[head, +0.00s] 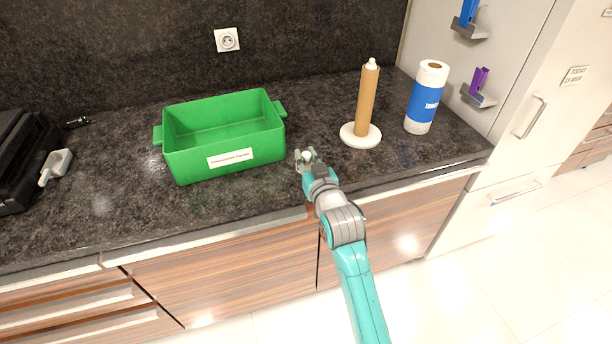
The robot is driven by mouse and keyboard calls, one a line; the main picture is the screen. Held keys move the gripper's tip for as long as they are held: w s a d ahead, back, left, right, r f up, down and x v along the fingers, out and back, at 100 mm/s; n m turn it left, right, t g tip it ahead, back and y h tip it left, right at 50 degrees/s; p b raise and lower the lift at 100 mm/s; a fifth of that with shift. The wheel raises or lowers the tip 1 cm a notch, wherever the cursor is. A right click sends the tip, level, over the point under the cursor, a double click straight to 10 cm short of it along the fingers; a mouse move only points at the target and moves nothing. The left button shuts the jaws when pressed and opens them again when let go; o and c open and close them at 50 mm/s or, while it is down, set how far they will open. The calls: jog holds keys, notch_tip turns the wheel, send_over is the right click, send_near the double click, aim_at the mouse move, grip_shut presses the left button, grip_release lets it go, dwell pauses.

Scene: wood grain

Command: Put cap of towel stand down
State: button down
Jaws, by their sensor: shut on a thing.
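The towel stand (367,105) stands upright on the dark counter, right of my gripper. It has a round white base, a brown tube around its post and a small white tip at the top. My gripper (305,155) is over the front part of the counter, between the green crate and the stand. It is shut on a small whitish thing, which looks like the cap (307,156). The fingers partly hide it. I cannot tell whether it touches the counter.
A green crate (272,149) with a white label stands left of my gripper. A paper towel roll (427,97) with a blue band stands right of the stand. The dark counter (325,118) is bare between crate and stand. A grey-handled item (55,166) lies far left.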

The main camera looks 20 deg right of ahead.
jog(key=shift+f, duration=2.85)
jog(key=shift+f, duration=0.15)
jog(key=c, duration=1)
grip_release()
jog(key=shift+r, duration=0.25)
jog(key=s, duration=1.2)
jog(key=shift+r, duration=0.2)
